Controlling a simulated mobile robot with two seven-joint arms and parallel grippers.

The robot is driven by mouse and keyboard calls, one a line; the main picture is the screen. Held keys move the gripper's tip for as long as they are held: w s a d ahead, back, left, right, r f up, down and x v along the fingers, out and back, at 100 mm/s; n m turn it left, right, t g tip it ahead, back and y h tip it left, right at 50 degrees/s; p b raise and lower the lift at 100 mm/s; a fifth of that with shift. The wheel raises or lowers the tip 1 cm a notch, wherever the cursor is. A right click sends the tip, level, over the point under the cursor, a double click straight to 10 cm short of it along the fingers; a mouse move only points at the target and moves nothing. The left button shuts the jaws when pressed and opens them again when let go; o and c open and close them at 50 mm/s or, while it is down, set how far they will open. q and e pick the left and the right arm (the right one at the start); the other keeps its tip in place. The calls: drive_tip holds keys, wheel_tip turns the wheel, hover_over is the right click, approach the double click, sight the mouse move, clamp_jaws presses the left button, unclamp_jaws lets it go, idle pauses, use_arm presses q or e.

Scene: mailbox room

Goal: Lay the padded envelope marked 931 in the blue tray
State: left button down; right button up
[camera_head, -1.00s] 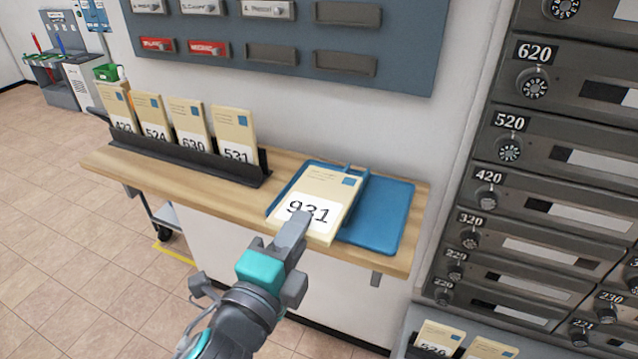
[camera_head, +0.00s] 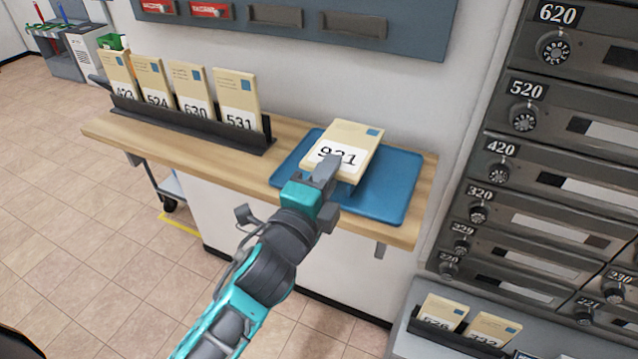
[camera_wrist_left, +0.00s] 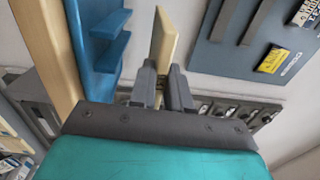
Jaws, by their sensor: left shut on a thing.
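The padded envelope marked 931 (camera_head: 348,142) is cream with a white number label and a blue stamp. It lies nearly flat over the blue tray (camera_head: 395,190); I cannot tell whether it touches the tray floor. My left gripper (camera_head: 328,172) is shut on its near edge. In the left wrist view the envelope (camera_wrist_left: 163,40) stands edge-on between the fingers (camera_wrist_left: 160,88), beside the blue tray (camera_wrist_left: 98,45). The tray rests on a wooden shelf. My right gripper is not in view.
The wooden shelf (camera_head: 215,165) also bears a black rack (camera_head: 190,125) with several envelopes, among them 531 (camera_head: 237,97), left of the tray. Grey numbered mailboxes (camera_head: 560,150) stand at the right. A lower rack with two envelopes (camera_head: 445,312) is below them.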

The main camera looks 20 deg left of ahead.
use_arm(q)
drive_tip(key=shift+w+f+b, duration=0.45)
drive_tip(key=shift+f, duration=0.2)
drive_tip(key=shift+w+f+b, duration=0.4)
drive_tip(key=shift+w+f, duration=0.05)
drive_tip(key=shift+f, duration=0.15)
drive_tip(key=shift+f+b, duration=0.6)
drive_tip(key=shift+f, duration=0.25)
drive_tip(key=c, duration=1)
unclamp_jaws()
drive_tip(key=shift+s, duration=0.1)
drive_tip(key=shift+f, duration=0.3)
